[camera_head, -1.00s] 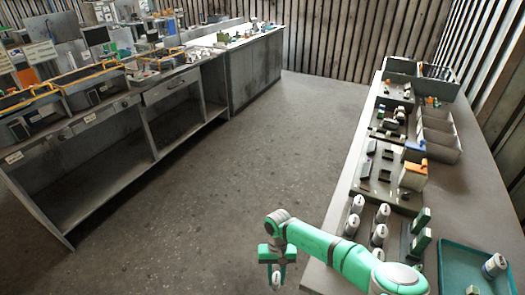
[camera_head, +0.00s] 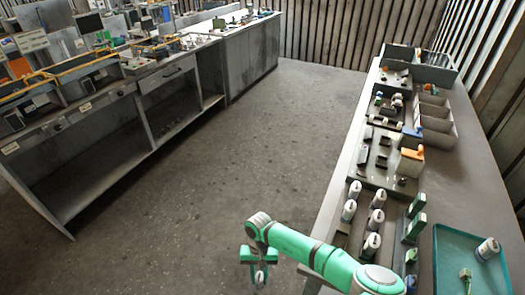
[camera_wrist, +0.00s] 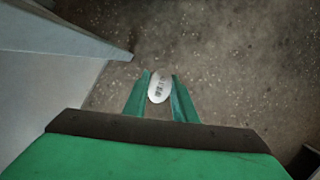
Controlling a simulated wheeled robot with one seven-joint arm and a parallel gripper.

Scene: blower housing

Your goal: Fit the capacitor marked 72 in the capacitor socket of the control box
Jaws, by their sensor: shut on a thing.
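My gripper (camera_head: 260,272) hangs over the open floor at the left of the right-hand bench. It is shut on a white capacitor (camera_head: 260,277), which points down between the fingers. In the wrist view the capacitor (camera_wrist: 160,87) shows its pale end with dark print between the two green fingers; the print is too small to read. I cannot pick out the control box or its capacitor socket in these views.
Several white capacitors (camera_head: 376,220) stand on the right bench, with a teal tray (camera_head: 446,249) beside them. Open grey bins (camera_head: 434,128) lie farther back. The grey workbench (camera_head: 100,165) with equipment on top stands at the left. The floor (camera_head: 220,170) between the benches is clear.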

